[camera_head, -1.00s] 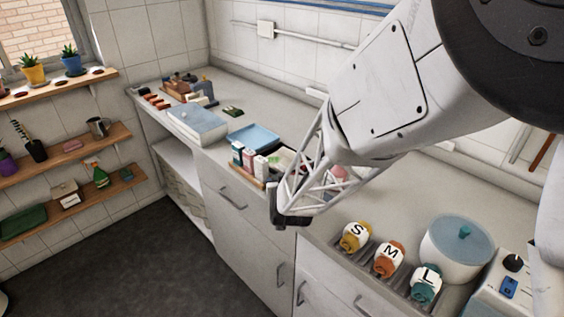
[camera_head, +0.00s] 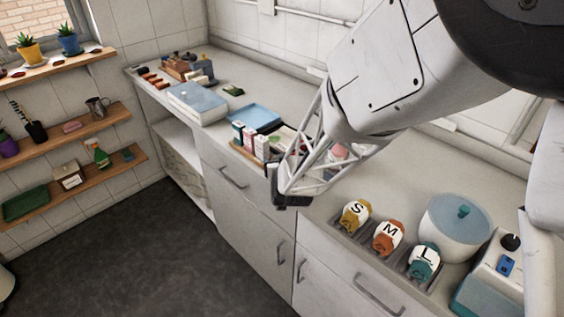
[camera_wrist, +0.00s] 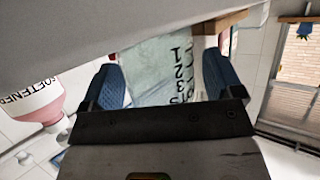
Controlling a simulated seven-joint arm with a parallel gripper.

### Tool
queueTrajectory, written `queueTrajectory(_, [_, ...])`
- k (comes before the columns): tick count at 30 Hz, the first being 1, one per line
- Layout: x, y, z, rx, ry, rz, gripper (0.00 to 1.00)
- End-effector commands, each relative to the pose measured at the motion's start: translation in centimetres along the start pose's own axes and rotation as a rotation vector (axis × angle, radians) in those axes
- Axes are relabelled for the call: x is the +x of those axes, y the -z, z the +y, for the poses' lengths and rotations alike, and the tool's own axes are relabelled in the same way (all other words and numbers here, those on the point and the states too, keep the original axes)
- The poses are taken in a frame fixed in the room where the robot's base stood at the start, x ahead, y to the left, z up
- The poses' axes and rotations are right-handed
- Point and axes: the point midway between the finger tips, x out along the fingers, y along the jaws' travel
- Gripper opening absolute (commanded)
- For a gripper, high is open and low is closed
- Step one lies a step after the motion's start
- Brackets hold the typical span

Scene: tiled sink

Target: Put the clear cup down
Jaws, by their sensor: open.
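The clear cup (camera_wrist: 165,72) is see-through with dark printed marks. It shows in the wrist view between the two blue finger pads of my gripper (camera_wrist: 162,80). The gripper is open, with one pad on each side of the cup. I cannot tell whether either pad touches it. The cup's near end is hidden behind the dark gripper body. The grey counter surface fills the top of the wrist view, close to the cup. In the head view my arm and wrist frame hide the fingertips, and I cannot make out the cup there.
A pink softener bottle (camera_wrist: 38,100) stands beside the gripper. Small cartons (camera_head: 250,143) and a blue tray (camera_head: 253,117) are left of my wrist in the head view.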

Motion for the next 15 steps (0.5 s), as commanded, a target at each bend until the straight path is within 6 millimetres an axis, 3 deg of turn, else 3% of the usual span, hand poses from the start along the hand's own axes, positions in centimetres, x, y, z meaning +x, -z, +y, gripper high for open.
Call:
queueTrajectory(8, [-0.5,0.1,0.0,0.000,0.000,0.001,0.86])
queueTrajectory(15, [-2.2,0.1,0.0,0.000,0.000,0.001,0.86])
